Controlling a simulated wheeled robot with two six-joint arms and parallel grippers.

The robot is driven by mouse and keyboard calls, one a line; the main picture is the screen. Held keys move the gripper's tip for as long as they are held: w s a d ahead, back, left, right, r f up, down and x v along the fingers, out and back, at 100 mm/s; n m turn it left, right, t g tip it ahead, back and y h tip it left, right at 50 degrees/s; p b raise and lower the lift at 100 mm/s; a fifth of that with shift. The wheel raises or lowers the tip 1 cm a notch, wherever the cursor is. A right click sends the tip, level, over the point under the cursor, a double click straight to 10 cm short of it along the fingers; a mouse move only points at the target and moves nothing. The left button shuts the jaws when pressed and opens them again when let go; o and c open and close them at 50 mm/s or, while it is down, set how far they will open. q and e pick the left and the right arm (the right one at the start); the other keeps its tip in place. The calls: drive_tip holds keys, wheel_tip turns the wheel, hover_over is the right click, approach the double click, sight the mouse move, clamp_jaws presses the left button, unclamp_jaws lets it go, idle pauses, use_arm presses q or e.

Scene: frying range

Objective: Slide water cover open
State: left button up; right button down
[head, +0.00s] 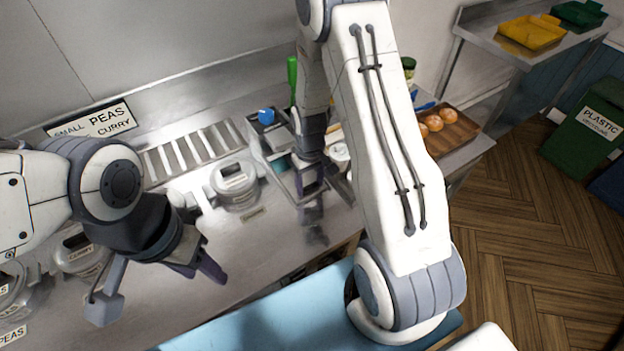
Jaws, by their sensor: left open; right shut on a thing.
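A metal bin with compartments (272,150) stands on the steel counter. My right gripper (310,188) reaches down at the bin's right side and is shut. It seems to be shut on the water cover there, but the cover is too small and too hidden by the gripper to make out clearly. My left gripper (200,268) is open and empty above the front of the counter, well to the left of the bin. A round lidded container (235,184) stands between the two grippers, apart from both.
More lidded containers, one marked curry (80,252), stand at the left. A ridged rack (190,152) and a peas curry sign (95,120) are behind. A brown tray (455,133) of round food is at the right. The counter's middle front is clear.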

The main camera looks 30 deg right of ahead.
drive_tip(key=shift+c, duration=0.4)
unclamp_jaws()
drive_tip(key=shift+r, duration=0.5)
wheel_tip(320, 180, up, 10)
drive_tip(key=b, duration=0.1)
drive_tip(key=shift+f+b, duration=0.25)
drive_tip(key=shift+b, duration=0.15)
drive_tip(key=s+a+r+n, duration=0.2)
drive_tip(key=s+a+r, duration=0.3)
drive_tip(key=a, duration=0.4)
drive_tip(key=s+a+r+n, duration=0.2)
drive_tip(key=s+a, duration=0.2)
drive_tip(key=s, duration=0.4)
drive_tip(key=s+a+r+n+y, duration=0.1)
drive_tip(key=s+a+r+n, duration=0.1)
drive_tip(key=s+a, duration=0.3)
drive_tip(key=s, duration=0.4)
drive_tip(key=shift+a+r+b, duration=0.15)
drive_tip(key=shift+b, duration=0.15)
